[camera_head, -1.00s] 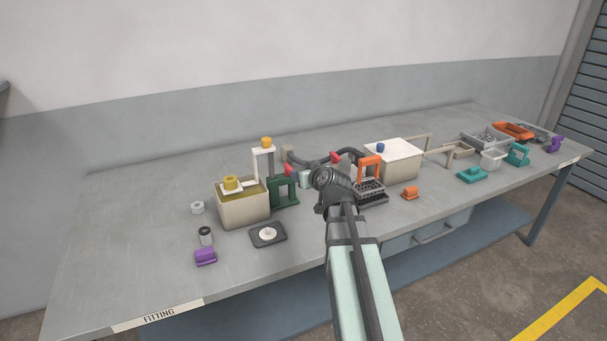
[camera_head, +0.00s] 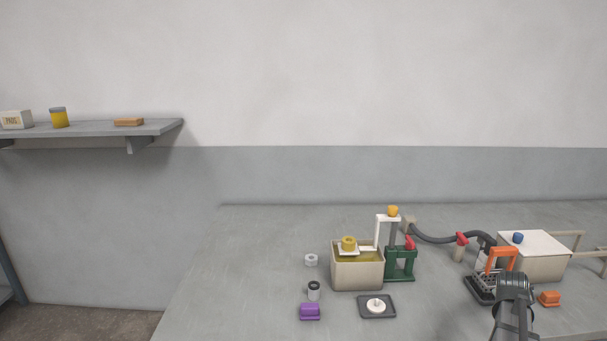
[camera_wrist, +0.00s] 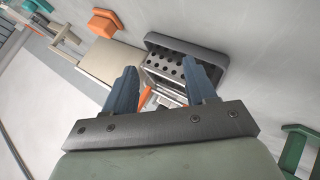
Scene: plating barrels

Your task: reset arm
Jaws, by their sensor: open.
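My gripper (camera_wrist: 163,82) is open in the wrist view, its two blue-grey fingers apart with nothing held between them. Beyond and between the fingers is a dark perforated rack (camera_wrist: 172,68), which appears tilted in this view. In the head view my arm's end shows at the bottom right, and its fingertips are hidden. It is in front of the dark rack (camera_head: 478,288) with an orange handle (camera_head: 502,254). I cannot tell the gap between fingers and rack.
A cream tank (camera_head: 357,275) with yellow liquid, a green stand (camera_head: 400,264), a purple block (camera_head: 309,312) and a dark tray (camera_head: 364,308) sit on the bench. A white-lidded box (camera_head: 545,266) and orange block (camera_head: 550,298) are near my arm. The bench's left is clear.

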